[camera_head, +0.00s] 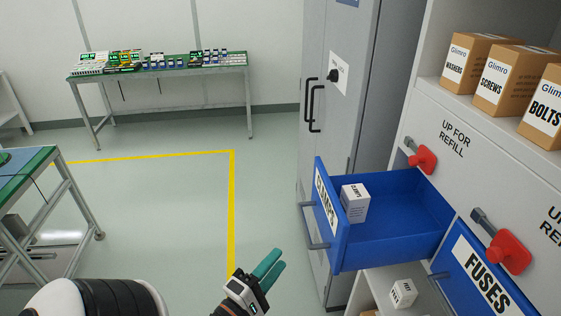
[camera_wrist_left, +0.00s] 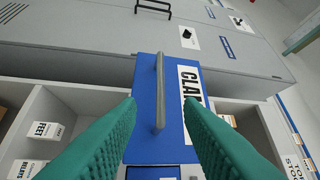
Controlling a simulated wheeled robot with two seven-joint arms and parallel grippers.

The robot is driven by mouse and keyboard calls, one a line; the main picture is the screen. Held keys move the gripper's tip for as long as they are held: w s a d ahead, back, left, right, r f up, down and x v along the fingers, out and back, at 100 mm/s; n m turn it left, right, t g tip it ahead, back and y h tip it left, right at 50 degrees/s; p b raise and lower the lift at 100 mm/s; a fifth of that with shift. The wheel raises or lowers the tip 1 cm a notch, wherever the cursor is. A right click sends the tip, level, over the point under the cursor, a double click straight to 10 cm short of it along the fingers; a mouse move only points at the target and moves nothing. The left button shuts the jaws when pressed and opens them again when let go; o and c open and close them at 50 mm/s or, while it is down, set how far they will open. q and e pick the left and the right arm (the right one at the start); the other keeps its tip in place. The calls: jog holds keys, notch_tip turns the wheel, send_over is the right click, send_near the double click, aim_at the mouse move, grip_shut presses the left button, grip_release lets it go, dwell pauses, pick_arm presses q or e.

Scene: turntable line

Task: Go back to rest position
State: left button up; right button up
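My left gripper (camera_head: 268,266) is low in the middle of the head view, with teal fingers. In the left wrist view its two fingers (camera_wrist_left: 158,105) are apart, with nothing held between them. The blue clamps drawer (camera_head: 385,240) is pulled out, and a white box (camera_head: 355,202) sits inside it. In the head view the gripper is left of and apart from the drawer's grey handle (camera_head: 311,228). That handle shows beyond the fingers in the left wrist view (camera_wrist_left: 160,80). My right gripper is out of view.
A blue fuses drawer (camera_head: 484,272) is at lower right. Red latches (camera_head: 424,158) and cardboard boxes (camera_head: 470,60) are on the shelf unit. A grey cabinet (camera_head: 338,130) stands behind. Clear floor (camera_head: 170,210) lies left, with workbenches (camera_head: 165,68) beyond.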

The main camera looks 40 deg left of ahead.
pick_arm(q)
jog(key=s+d+f+m+g+h, duration=0.2)
jog(key=f+m+g, duration=0.3)
jog(key=f, duration=1.1)
jog(key=s+d+f+m+g+h, duration=0.1)
jog(key=s+f+m+g, duration=0.35)
jog(key=f, duration=1.25)
jog(key=s+d+f+m+g, duration=0.2)
jog(key=s+f+m+g, duration=0.2)
jog(key=s+f+m, duration=0.3)
jog(key=s+d+f+m+g, duration=0.2)
jog(key=s+f+m+g, duration=0.3)
jog(key=s+f, duration=0.7)
notch_tip(320, 180, down, 3)
jog(key=shift+r+m, duration=0.15)
jog(key=shift+m, duration=0.9)
